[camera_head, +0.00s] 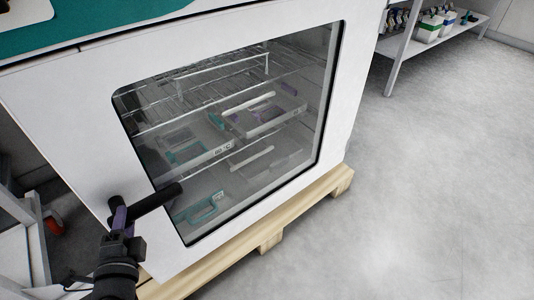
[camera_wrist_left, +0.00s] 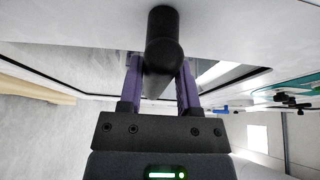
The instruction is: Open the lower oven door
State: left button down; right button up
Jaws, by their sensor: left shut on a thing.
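The lower oven door (camera_head: 75,110) is a white panel with a large glass window (camera_head: 230,130). It looks shut; I see no clear gap along its edges. Its black bar handle (camera_head: 158,197) is at the lower left of the door. My left gripper (camera_head: 121,212) has its purple fingers closed around the handle. In the left wrist view the dark handle (camera_wrist_left: 163,40) runs between the two purple fingers (camera_wrist_left: 158,85), one on each side. Part of the handle is hidden by the gripper. My right gripper is not in either view.
Behind the glass are wire racks (camera_head: 220,80) with trays (camera_head: 265,115). The oven stands on a wooden pallet (camera_head: 270,235). A shelf (camera_head: 455,30) with containers is at the top right. A metal frame (camera_head: 35,240) is close at the left. Grey floor (camera_head: 430,180) is clear at the right.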

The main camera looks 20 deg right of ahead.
pick_arm(q)
jog(key=shift+s+d+r+p, duration=0.1)
jog(key=shift+s+d+p, duration=0.2)
jog(key=shift+s+p, duration=0.35)
jog(key=shift+s+d+n+y+p, duration=0.15)
jog(key=shift+s+d+y+p, duration=0.15)
jog(key=shift+s, duration=0.25)
jog(key=shift+s+d+n+y+p, duration=0.15)
jog(key=shift+s+p, duration=0.2)
jog(key=shift+s, duration=0.2)
jog(key=shift+s+d+n+y+p, duration=0.1)
jog(key=shift+s+d+y+p, duration=0.2)
jog(key=shift+s, duration=0.25)
jog(key=shift+s+d+p, duration=0.2)
jog(key=shift+s+p, duration=0.15)
jog(key=shift+s, duration=0.3)
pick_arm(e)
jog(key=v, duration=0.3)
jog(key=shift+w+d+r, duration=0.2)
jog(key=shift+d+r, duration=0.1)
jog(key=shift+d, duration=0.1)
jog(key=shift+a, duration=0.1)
